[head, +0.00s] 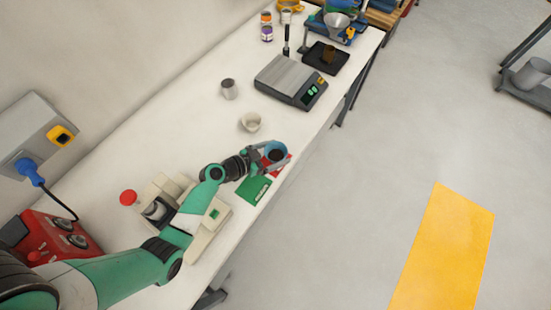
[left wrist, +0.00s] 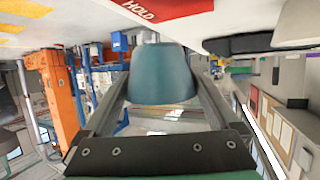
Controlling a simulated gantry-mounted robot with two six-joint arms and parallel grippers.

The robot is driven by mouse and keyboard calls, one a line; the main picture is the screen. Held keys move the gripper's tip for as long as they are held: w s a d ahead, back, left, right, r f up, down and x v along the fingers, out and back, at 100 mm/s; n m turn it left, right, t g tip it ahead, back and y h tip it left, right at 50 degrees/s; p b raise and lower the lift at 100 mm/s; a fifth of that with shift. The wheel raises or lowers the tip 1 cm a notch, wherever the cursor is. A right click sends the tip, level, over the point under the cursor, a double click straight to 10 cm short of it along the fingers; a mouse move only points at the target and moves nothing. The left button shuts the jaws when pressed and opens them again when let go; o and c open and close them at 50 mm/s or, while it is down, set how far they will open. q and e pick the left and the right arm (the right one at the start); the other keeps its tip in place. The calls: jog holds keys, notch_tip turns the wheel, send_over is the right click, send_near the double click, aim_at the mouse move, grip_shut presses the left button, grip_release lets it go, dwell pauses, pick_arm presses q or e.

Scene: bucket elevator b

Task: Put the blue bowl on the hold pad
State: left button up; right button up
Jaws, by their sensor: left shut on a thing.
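The blue bowl (head: 275,152) is between the fingers of my left gripper (head: 268,154), near the table's front edge. In the left wrist view the bowl (left wrist: 162,78) fills the space between the two fingers, and the gripper (left wrist: 160,62) is shut on it. The red hold pad (head: 286,164) shows partly from under the bowl and gripper. In the left wrist view the pad (left wrist: 170,8) with its "HOLD" lettering lies just beyond the bowl. I cannot tell whether the bowl touches the pad. My right gripper is not in view.
A green pad (head: 254,190) lies beside the red one. A cream bowl (head: 250,122) and a grey cup (head: 229,89) stand farther back. A scale (head: 291,80) is up the table. A beige fixture (head: 208,234) sits under my left arm. The floor lies past the front edge.

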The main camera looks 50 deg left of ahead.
aim_at(276, 155)
pick_arm(q)
jog(key=shift+w+a+f, duration=0.25)
jog(key=shift+a+f, duration=0.05)
jog(key=shift+f, duration=0.05)
jog(key=shift+w+a+f, duration=0.1)
jog(key=shift+f, duration=0.25)
jog(key=shift+f+b, duration=0.7)
jog(key=shift+f, duration=0.8)
jog(key=o, duration=1.2)
jog(key=shift+f, duration=0.1)
jog(key=shift+o, duration=0.2)
